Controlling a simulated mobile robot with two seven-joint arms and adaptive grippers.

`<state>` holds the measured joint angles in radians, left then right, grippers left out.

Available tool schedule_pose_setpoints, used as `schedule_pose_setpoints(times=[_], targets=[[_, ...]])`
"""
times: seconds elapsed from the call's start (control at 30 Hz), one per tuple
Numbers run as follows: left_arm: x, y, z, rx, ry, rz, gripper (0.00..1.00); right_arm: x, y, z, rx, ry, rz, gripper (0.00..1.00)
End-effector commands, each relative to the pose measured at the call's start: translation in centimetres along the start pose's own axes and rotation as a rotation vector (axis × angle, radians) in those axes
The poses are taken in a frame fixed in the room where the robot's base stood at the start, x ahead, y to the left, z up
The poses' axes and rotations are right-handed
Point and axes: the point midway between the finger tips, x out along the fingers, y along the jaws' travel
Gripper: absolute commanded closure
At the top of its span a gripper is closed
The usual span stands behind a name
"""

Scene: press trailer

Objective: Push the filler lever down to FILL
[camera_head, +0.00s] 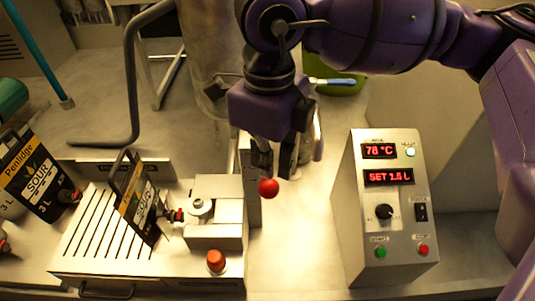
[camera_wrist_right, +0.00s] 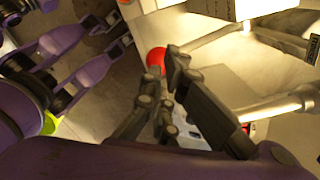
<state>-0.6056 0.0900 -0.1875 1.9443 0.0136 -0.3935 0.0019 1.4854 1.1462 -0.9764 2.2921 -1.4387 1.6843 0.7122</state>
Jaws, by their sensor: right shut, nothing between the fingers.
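The filler lever shows as a red ball knob (camera_head: 268,187) beside the filler's pale metal head (camera_head: 215,212); its rod is mostly hidden by my right gripper. My right gripper (camera_head: 274,168) is shut and empty, pointing down just above and behind the knob. In the right wrist view the knob (camera_wrist_right: 155,58) is right by its fingertips (camera_wrist_right: 170,75); I cannot tell whether they touch. My left gripper (camera_wrist_right: 122,32) shows at the upper left of that view, its fingers apart. No FILL marking is readable.
A pouch (camera_head: 138,200) labelled SOUR stands tilted on the slotted tray (camera_head: 95,252), its red cap near the filler head. Another pouch (camera_head: 38,175) is at left. A steel tank (camera_head: 205,50) is behind.

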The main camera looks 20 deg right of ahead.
Motion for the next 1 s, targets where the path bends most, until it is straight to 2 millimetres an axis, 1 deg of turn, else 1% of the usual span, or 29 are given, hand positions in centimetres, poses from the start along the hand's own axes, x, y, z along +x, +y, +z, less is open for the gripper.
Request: schedule_pose_setpoints(times=[0.03, 0.2, 0.63, 1.0], targets=[[0.1, 0.0, 0.4, 0.000, -0.005, -0.001, 0.73, 0.5, 0.0, 0.0, 0.000, 0.003, 0.002, 1.00], [0.3, -0.1, 0.8, 0.001, -0.010, -0.003, 0.73, 1.3, 0.0, 0.0, 0.001, 0.003, 0.002, 1.00], [0.8, -0.1, 1.0, -0.001, -0.007, -0.005, 0.73, 3.4, 0.4, -0.2, 0.000, 0.002, 0.001, 1.00], [0.9, -0.5, 1.7, 0.000, -0.013, -0.012, 0.73, 5.1, 0.9, -0.6, 0.001, 0.003, 0.002, 1.00]])
